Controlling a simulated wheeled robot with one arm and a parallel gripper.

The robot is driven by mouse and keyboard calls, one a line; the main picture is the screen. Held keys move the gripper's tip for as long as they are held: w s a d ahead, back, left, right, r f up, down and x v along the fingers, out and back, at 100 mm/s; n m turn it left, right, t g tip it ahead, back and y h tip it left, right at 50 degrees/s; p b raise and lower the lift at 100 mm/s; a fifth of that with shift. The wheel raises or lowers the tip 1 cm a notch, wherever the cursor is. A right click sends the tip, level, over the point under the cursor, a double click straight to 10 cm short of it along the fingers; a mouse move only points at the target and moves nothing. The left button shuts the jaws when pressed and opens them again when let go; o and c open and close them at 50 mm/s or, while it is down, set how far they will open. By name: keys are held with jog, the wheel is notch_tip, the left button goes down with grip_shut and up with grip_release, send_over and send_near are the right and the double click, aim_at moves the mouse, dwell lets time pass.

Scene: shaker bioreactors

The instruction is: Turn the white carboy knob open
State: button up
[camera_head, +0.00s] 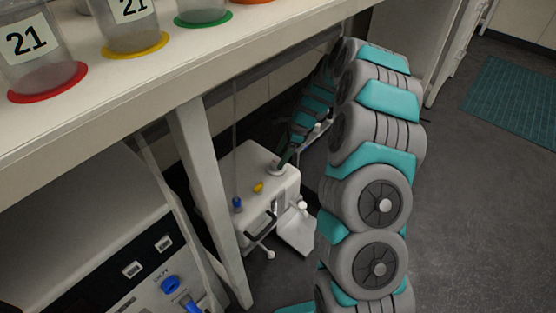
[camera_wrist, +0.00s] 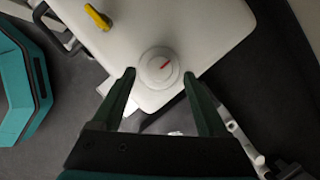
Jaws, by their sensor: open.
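The white carboy (camera_head: 255,172) stands on the floor under the bench, and its top fills the upper middle of the wrist view (camera_wrist: 215,32). The white round knob (camera_wrist: 159,68) with a red mark sits on the carboy's top. In the head view the knob (camera_head: 278,169) is partly hidden by my gripper (camera_head: 284,160). In the wrist view my gripper (camera_wrist: 158,80) is open, with one finger on each side of the knob's near edge. I cannot tell whether the fingers touch it.
A yellow valve handle (camera_wrist: 97,17) and a blue one (camera_head: 237,203) stand on the carboy's top. A bench leg (camera_head: 212,190) is close on the left, beside a machine (camera_head: 125,265) with a blue knob. Jars on coloured discs stand on the bench (camera_head: 180,85). Open floor (camera_head: 465,200) lies right.

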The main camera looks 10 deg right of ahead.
aim_at(276, 165)
jog(key=shift+x, duration=1.45)
jog(key=shift+c, duration=0.3)
grip_shut()
